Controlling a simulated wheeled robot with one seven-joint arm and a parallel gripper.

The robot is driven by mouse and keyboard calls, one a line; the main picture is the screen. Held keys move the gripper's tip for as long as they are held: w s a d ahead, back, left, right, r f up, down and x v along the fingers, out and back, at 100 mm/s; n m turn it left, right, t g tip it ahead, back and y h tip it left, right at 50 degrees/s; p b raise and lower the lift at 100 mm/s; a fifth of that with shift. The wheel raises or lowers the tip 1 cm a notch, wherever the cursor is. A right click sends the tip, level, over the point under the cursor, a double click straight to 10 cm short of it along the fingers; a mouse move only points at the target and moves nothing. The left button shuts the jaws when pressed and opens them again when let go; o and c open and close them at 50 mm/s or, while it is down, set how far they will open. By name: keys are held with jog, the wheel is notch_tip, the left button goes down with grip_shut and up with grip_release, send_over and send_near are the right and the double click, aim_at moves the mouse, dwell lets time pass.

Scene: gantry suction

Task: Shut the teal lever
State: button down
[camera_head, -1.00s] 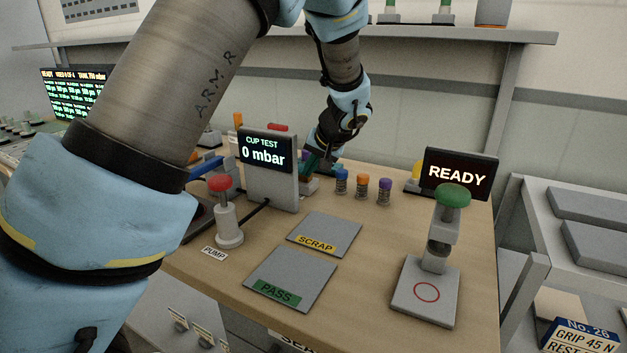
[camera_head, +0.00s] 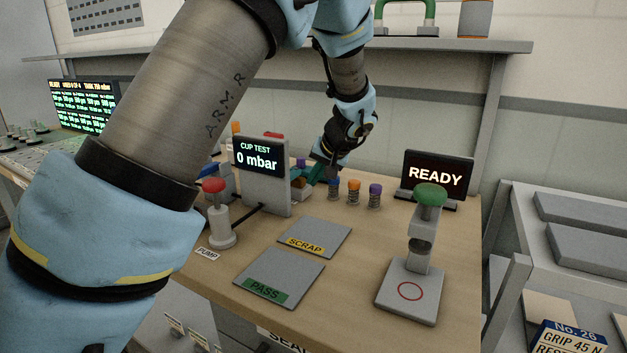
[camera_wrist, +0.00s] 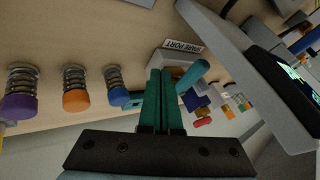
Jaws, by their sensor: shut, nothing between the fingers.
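In the head view my gripper (camera_head: 314,174) is low over the bench, right of the "CUP TEST" display (camera_head: 262,185). There the lever is not clearly separable from the green fingers.
Spring cups in blue (camera_wrist: 117,82), orange (camera_wrist: 76,90) and purple (camera_wrist: 20,95) stand close by. The display post stands on the other side. In the head view, the SCRAP plate (camera_head: 318,233), PASS plate (camera_head: 268,268) and green-knobbed press (camera_head: 430,195) stand nearer.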

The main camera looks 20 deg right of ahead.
jog(key=a+b+v, duration=0.1)
jog(key=b+v, duration=0.1)
jog(key=v, duration=0.8)
jog(key=shift+a, duration=0.15)
